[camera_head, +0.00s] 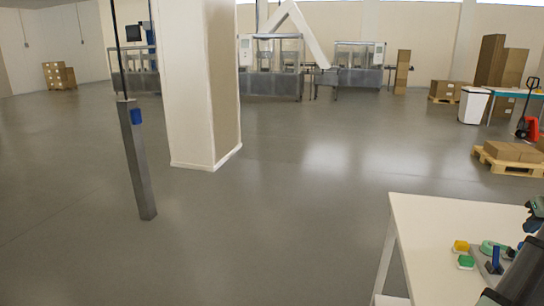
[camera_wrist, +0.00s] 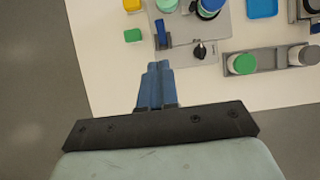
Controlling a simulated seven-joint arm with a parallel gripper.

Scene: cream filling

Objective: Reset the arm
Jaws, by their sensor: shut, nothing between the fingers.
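My gripper (camera_wrist: 158,72) is in the lower middle of the wrist view. Its two blue-grey fingers are together with nothing between them. In the head view part of my dark arm shows at the right edge, over the same table (camera_head: 425,235); the fingers cannot be made out there.
In the wrist view, a green block (camera_wrist: 132,35), a blue upright piece (camera_wrist: 161,38) on a grey plate (camera_wrist: 185,55), and a green-topped jar (camera_wrist: 242,64) in a grey rack (camera_wrist: 268,63) lie beyond my fingers.

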